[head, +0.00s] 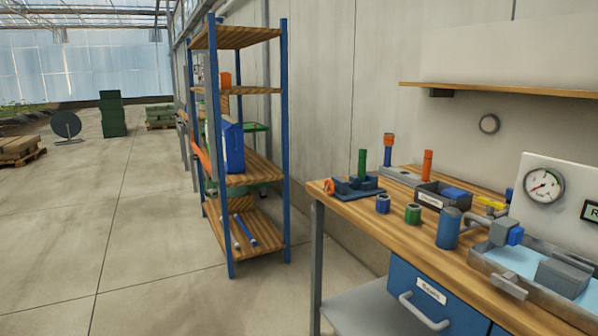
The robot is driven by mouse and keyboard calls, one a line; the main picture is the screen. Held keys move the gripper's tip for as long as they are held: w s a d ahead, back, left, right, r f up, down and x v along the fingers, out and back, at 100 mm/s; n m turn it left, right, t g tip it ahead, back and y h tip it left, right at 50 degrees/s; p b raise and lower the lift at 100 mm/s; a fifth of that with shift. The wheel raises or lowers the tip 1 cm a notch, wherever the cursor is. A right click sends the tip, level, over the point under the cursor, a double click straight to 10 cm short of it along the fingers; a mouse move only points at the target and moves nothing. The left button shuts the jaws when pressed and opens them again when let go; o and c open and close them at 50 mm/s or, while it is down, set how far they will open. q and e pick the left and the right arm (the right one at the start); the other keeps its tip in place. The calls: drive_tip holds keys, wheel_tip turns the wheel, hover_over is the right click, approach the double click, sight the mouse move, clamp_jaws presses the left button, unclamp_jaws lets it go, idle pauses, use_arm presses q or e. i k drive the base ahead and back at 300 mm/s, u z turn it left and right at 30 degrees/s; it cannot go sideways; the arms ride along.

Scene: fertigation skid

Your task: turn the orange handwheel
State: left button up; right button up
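A small orange handwheel (329,187) shows at the near left end of the wooden workbench (400,229). It sits at the left side of a dark blue vise-like fixture (357,187) and appears joined to it. It is small in the head view, so its spokes and turn angle cannot be made out. Neither of my grippers is in the head view, and nothing is seen touching the handwheel.
Blue and green cylinders, a labelled grey bin (430,198) and a blue canister (448,228) stand on the bench. A basin (484,262) and pressure gauge (544,186) are at right. A blue-post shelf (286,140) stands left of the bench.

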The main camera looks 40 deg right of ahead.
sight(328, 187)
drive_tip(key=i, duration=2.35)
drive_tip(key=z, duration=0.95)
drive_tip(key=i, duration=1.45)
drive_tip(key=z, duration=1.35)
